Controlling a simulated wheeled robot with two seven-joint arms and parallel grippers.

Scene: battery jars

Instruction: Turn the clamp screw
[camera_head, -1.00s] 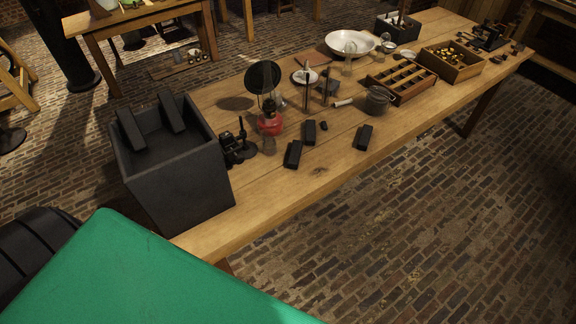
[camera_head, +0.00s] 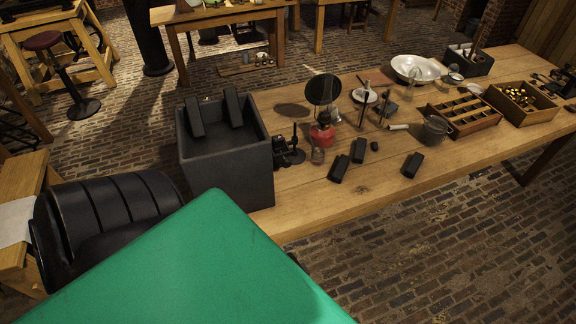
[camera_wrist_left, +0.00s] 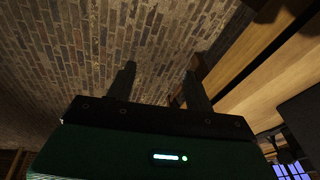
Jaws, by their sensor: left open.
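A small black metal device (camera_head: 288,151) with an upright post stands on the wooden table, close to the right side of the dark open box. It may be the clamp, but its screw is too small and dark to make out. In the left wrist view my left gripper (camera_wrist_left: 159,86) is open, its two dark fingers apart with nothing between them. Brick floor shows beyond the fingers, and the device is not clearly seen there. My right gripper is in neither view.
The dark box (camera_head: 228,163) stands at the table's near left end. A red lamp (camera_head: 321,136), several black blocks (camera_head: 339,168), a glass jar (camera_head: 433,130) and a divided wooden tray (camera_head: 466,118) share the table (camera_head: 310,205). Its front edge is mostly clear.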

